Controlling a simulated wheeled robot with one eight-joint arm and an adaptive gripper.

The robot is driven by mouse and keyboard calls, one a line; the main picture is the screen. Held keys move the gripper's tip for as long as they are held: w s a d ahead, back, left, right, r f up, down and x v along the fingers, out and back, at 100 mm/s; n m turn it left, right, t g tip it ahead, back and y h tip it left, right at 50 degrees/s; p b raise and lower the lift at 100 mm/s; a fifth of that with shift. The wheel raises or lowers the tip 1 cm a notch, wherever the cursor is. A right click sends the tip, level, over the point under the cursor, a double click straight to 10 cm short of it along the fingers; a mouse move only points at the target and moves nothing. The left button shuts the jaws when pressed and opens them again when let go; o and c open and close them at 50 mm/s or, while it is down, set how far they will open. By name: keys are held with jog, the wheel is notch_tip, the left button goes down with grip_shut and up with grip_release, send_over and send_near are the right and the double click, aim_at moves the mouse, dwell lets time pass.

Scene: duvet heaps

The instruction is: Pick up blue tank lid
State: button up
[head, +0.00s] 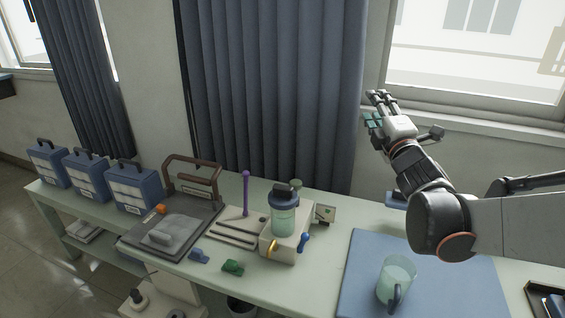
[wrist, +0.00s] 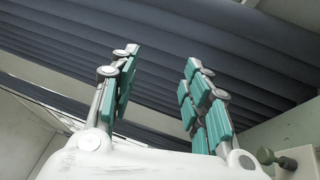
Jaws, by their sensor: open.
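The blue tank lid (head: 284,192) is dark blue with a raised handle. It sits on top of a clear tank (head: 284,219) holding pale green contents, which stands upright on a cream machine base (head: 283,245) near the middle of the table. My gripper (head: 374,107) is raised in front of the window, up and to the right of the lid and well apart from it. In the wrist view my gripper (wrist: 160,64) has its teal-padded fingers spread with nothing between them. The lid is not recognizable in the wrist view.
A clear pitcher (head: 395,281) stands on a blue mat (head: 360,262) at the right. Several blue boxes (head: 133,188) line the table's left end, near a grey tray with a brown-framed handle (head: 192,172). A purple rod (head: 246,192) stands left of the tank. A curtain (head: 275,90) hangs behind.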

jog(key=w+a+n+y, duration=0.3)
jog(key=a+n+y, duration=0.15)
jog(key=n, duration=0.35)
jog(key=n+g+y+p, duration=0.4)
jog(key=n+g+y, duration=0.85)
jog(key=n, duration=0.95)
send_near(289, 187)
notch_tip(289, 187, up, 2)
jog(key=w+a+g+h, duration=0.1)
jog(key=a+g+h, duration=0.1)
jog(key=shift+t, duration=0.25)
jog(key=b+x, duration=0.1)
jog(key=x, duration=0.6)
jog(key=shift+w+a+b, duration=0.15)
jog(key=shift+a+b, duration=0.1)
jog(key=shift+b, duration=0.05)
jog(key=shift+b+x, duration=1.05)
jog(key=shift+x, duration=1.9)
jog(key=shift+f, duration=0.1)
grip_shut()
